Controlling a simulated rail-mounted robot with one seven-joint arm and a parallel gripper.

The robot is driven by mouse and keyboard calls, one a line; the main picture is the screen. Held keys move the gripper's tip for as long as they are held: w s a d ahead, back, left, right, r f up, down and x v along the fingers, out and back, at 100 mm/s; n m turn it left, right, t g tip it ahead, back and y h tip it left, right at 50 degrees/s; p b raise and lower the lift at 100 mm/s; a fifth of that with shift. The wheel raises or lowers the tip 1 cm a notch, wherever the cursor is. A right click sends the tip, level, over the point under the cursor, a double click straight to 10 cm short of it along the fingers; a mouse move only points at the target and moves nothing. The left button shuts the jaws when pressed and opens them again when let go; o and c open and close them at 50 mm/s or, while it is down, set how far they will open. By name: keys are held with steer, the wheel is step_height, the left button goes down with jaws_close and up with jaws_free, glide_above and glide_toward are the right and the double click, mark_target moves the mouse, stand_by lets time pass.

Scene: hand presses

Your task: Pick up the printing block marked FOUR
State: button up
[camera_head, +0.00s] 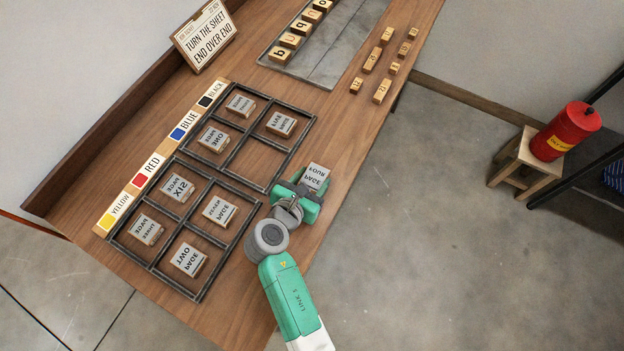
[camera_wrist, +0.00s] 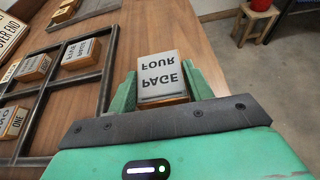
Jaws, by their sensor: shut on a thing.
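The printing block marked PAGE FOUR (camera_head: 315,175) is a small wooden block with a grey face and mirrored letters. My green gripper (camera_head: 307,188) is shut on it near the table's right edge, just right of the black frames. In the wrist view the block (camera_wrist: 161,77) sits between the two green fingers of my gripper (camera_wrist: 165,90), one on each side. Its grey face is up toward the camera. I cannot tell whether its underside touches the table.
Two black divided frames (camera_head: 207,237) hold other page blocks, including SIX (camera_head: 178,188) and TWO (camera_head: 188,260). A colour strip (camera_head: 160,157) runs along them. Small number blocks (camera_head: 382,91) lie toward the far end. A red can (camera_head: 566,131) stands on a stool (camera_head: 524,160) off the table.

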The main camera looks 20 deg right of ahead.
steer(key=shift+r+p, duration=0.35)
steer(key=shift+r, duration=0.6)
steer(key=shift+s+a+r, duration=0.1)
steer(key=shift+s+r, duration=0.15)
steer(key=s+a+p, duration=0.1)
steer(key=s+a, duration=0.1)
steer(key=s, duration=0.2)
steer(key=s+a+p, duration=0.1)
steer(key=s, duration=0.4)
steer(key=s+a+r+p, duration=0.1)
steer(key=s+a+p, duration=0.1)
steer(key=s, duration=0.3)
steer(key=shift+s+a, duration=0.2)
steer(key=shift+a, duration=0.15)
